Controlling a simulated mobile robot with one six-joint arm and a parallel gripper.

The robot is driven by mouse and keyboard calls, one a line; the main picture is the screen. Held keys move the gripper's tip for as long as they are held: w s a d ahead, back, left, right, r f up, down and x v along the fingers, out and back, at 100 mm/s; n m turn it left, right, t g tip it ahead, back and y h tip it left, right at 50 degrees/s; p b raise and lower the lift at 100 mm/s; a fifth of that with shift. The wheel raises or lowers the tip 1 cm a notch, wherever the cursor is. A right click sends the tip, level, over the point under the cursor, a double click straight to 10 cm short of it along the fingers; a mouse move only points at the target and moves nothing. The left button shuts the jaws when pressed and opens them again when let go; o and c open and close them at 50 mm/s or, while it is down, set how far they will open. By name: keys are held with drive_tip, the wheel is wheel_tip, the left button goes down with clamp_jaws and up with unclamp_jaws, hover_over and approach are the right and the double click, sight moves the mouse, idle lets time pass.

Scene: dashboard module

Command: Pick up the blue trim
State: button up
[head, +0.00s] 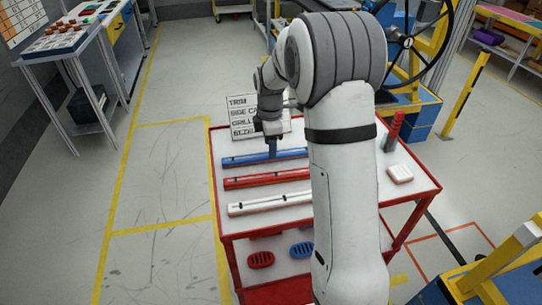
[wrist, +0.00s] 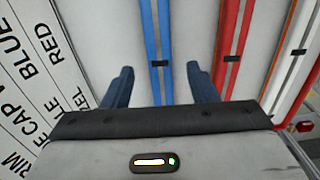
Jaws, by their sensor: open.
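The blue trim (head: 240,160) is a long narrow bar lying flat across the far part of the white-topped red cart. In the wrist view the blue trim (wrist: 165,75) runs between my two open fingers, with a dark clip at its middle. My gripper (head: 271,150) is directly over the trim in the head view, pointing down. In the wrist view my gripper (wrist: 158,75) is open, with a blue finger on each side of the trim and gaps to both. I cannot tell how far the fingertips are above the cart top.
A red trim (head: 260,178) and a white trim (head: 250,204) lie parallel on the near side. A sign (head: 240,112) stands behind the blue trim. A white block (head: 400,173) and a red upright piece (head: 393,132) are at the right of the cart (head: 415,185). My arm hides part of it.

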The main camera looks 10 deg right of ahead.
drive_tip(key=shift+f, duration=1.4)
drive_tip(key=shift+c, duration=0.4)
drive_tip(key=c, duration=1)
